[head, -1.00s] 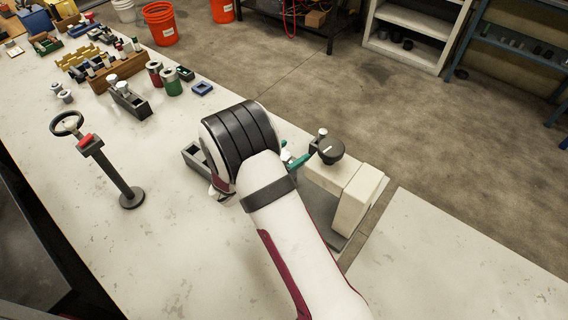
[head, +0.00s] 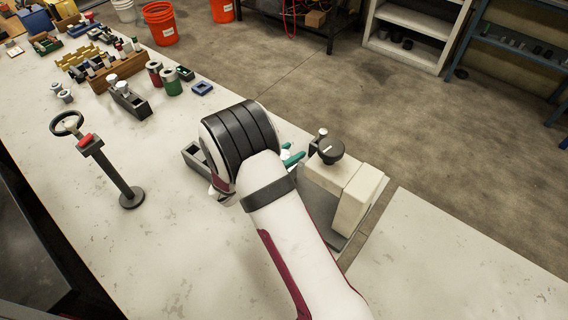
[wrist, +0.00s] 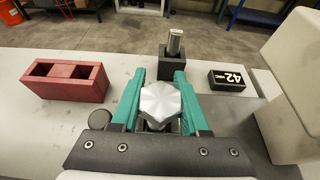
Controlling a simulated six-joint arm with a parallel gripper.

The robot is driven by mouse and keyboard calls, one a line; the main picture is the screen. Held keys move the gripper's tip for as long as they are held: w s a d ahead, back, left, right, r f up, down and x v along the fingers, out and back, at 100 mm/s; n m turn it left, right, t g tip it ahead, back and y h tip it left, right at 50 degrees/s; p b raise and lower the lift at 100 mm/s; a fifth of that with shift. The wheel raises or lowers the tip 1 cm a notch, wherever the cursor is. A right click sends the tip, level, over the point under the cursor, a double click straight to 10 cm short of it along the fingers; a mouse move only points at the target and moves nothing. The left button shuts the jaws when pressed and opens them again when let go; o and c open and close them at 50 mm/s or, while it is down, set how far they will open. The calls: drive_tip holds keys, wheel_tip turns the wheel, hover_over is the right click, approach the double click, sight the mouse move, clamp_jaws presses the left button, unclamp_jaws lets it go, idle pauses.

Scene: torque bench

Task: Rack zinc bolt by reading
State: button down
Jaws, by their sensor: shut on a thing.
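A silver hex-headed bolt (wrist: 160,102) sits between the two teal fingers of my gripper (wrist: 160,110) in the wrist view. The gripper is shut on it. In the head view only a teal finger (head: 292,158) shows past my arm, and the bolt cannot be made out there. A black holder (wrist: 177,65) with an upright metal pin (wrist: 175,40) stands just beyond the fingers.
A beige machine body (head: 357,196) with a black knob (head: 330,151) stands close right of my gripper. A red two-pocket box (wrist: 98,82) is left in the wrist view. A stand with a ring and red button (head: 127,190) stands left. Racks and cylinders crowd the bench's far left.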

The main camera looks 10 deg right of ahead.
idle(0.3)
wheel_tip(320, 180, up, 9)
drive_tip(key=shift+f, duration=0.2)
idle(1.2)
idle(0.3)
drive_tip(key=w+a+n+t+y, duration=0.2)
drive_tip(key=w+n+y, duration=0.1)
drive_tip(key=w, duration=0.4)
drive_tip(key=w+a+r+n+t+y, duration=0.1)
drive_tip(key=w+a+n+y, duration=0.1)
drive_tip(key=w, duration=0.6)
drive_tip(key=shift+w+a+r+n+t+y, duration=0.25)
drive_tip(key=shift+n+t+y, duration=0.15)
drive_tip(key=shift+n+y, duration=0.2)
drive_tip(key=shift+s+f, duration=0.1)
drive_tip(key=shift+f, duration=2.8)
drive_tip(key=shift+f, duration=0.1)
drive_tip(key=shift+f, duration=0.35)
drive_tip(key=shift+f, duration=0.3)
